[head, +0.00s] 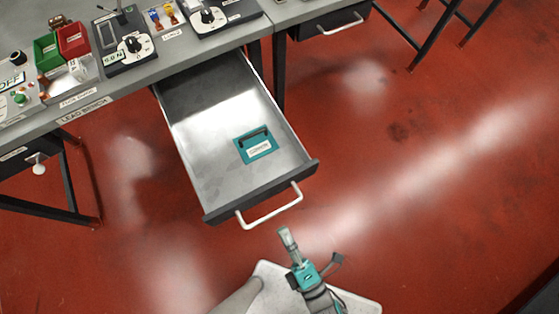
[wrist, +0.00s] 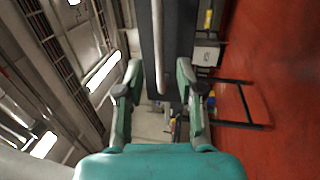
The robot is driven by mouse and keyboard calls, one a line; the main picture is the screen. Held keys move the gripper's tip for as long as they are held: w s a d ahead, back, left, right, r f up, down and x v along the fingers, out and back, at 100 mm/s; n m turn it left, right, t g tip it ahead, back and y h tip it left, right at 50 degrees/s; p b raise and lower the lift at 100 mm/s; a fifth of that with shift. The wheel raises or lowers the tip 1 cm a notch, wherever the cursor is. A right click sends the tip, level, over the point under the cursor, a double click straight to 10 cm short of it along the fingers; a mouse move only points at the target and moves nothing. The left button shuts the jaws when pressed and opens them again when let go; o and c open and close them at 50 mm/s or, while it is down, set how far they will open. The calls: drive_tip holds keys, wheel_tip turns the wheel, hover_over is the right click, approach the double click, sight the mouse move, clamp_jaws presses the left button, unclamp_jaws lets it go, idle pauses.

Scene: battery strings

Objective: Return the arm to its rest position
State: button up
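My gripper (head: 285,236) is at the bottom centre of the head view, short of the open drawer's pale handle (head: 270,211). In the wrist view, its two teal-and-grey fingers stand apart around my gripper's empty gap (wrist: 160,80). The drawer's dark front and pale handle (wrist: 157,45) show upright beyond that gap. The handle does not appear to be held. My arm reaches up from the bottom edge of the head view above my pale base.
The drawer (head: 205,115) is pulled out from under the lead bench (head: 130,85) and holds a teal labelled item (head: 256,146). Bins and instruments stand on the bench. Another closed drawer (head: 330,23) is at upper right. Red floor (head: 420,170) is clear to the right.

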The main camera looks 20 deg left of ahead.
drive_tip(key=shift+s+d+f, duration=0.1)
drive_tip(key=shift+s+d, duration=0.2)
drive_tip(key=shift+d, duration=0.05)
idle(0.4)
drive_tip(key=s+d+r+m+h, duration=0.2)
drive_tip(key=d+m+h, duration=0.3)
drive_tip(key=m, duration=0.4)
drive_tip(key=s+d+r+m+t+h, duration=0.1)
drive_tip(key=s+d+r+m+h, duration=0.1)
drive_tip(key=d+r+m+h, duration=0.3)
drive_tip(key=s+d+r+m+h, duration=0.2)
drive_tip(key=d+m+h, duration=0.3)
drive_tip(key=d+m, duration=0.5)
drive_tip(key=r+m, duration=0.1)
drive_tip(key=m, duration=0.2)
drive_tip(key=shift+r+m+t, duration=0.3)
drive_tip(key=shift+r+m, duration=0.1)
drive_tip(key=shift+a, duration=0.1)
